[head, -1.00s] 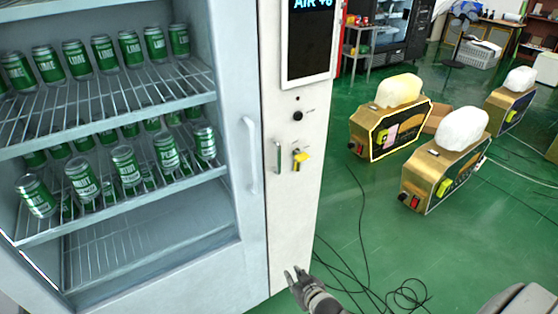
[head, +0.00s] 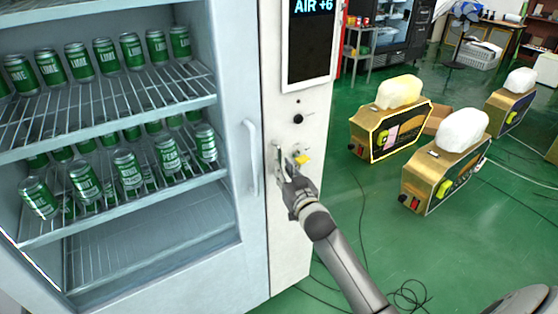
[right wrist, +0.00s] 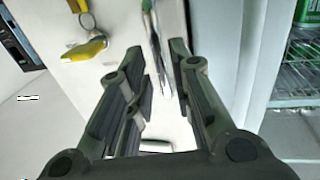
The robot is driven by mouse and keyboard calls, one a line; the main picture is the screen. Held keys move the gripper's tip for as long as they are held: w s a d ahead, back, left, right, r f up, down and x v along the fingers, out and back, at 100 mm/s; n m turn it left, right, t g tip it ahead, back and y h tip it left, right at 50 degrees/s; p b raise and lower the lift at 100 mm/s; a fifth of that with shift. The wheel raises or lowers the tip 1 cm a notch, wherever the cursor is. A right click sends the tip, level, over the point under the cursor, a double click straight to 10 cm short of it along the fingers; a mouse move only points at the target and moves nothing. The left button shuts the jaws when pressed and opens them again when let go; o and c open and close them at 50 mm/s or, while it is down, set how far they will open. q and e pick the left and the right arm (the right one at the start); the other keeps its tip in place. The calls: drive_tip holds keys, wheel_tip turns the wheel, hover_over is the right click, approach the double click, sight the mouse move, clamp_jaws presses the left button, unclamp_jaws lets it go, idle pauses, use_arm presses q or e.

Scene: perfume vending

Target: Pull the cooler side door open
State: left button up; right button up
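The cooler's white side door (head: 290,235) is the narrow panel right of the can shelves, and it looks closed. It carries a small upright handle (head: 277,155) and a key with a yellow tag (head: 303,159). My right gripper (head: 283,172) is at the small handle, partly covering its lower end. In the right wrist view, the fingers (right wrist: 157,52) are open, with the handle (right wrist: 152,35) in line with the gap between their tips. Whether they touch it I cannot tell. The yellow tag also shows there (right wrist: 84,50). My left gripper is not in view.
The cooler's front door has a long pale handle (head: 250,157) just left of the panel. Shelves hold several green cans (head: 128,169). A screen (head: 310,42) and black knob (head: 298,119) sit above. Gold machines (head: 444,172) stand at right; cables (head: 405,297) lie on the green floor.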

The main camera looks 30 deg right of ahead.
drive_tip(key=shift+w+d, duration=0.15)
drive_tip(key=shift+w, duration=0.9)
drive_tip(key=shift+w+d, duration=0.1)
drive_tip(key=shift+w, duration=0.95)
drive_tip(key=shift+c, duration=0.4)
clamp_jaws()
